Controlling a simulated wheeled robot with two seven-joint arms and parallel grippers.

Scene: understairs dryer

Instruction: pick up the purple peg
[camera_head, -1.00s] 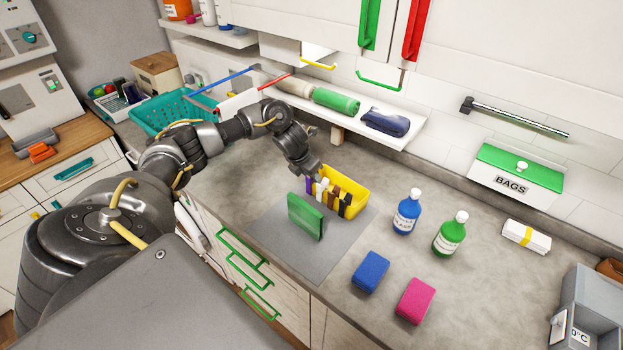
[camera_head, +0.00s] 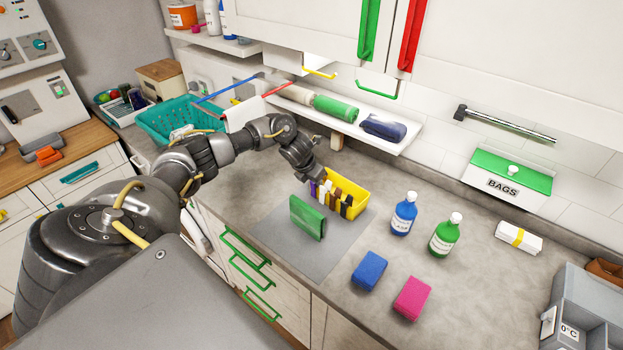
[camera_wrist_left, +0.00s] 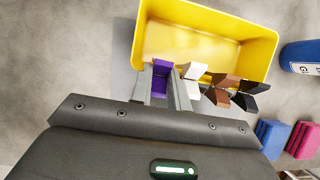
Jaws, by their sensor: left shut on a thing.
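The purple peg (camera_wrist_left: 161,78) sits between the two fingers of my left gripper (camera_wrist_left: 163,92) in the left wrist view. The gripper is shut on it, at the front rim of the yellow bin (camera_wrist_left: 205,103). In the head view my left gripper (camera_head: 315,180) is at the left end of the bin (camera_head: 352,186), and the purple peg (camera_head: 313,188) shows just below it. My right gripper is not in view.
A green block-like thing (camera_head: 307,218) stands on the grey mat (camera_head: 285,243) in front of the bin. Blue (camera_head: 404,214) and green (camera_head: 446,235) bottles stand to the right, with blue (camera_head: 369,271) and pink (camera_head: 412,298) sponges nearer. A shelf (camera_head: 390,146) overhangs the counter behind.

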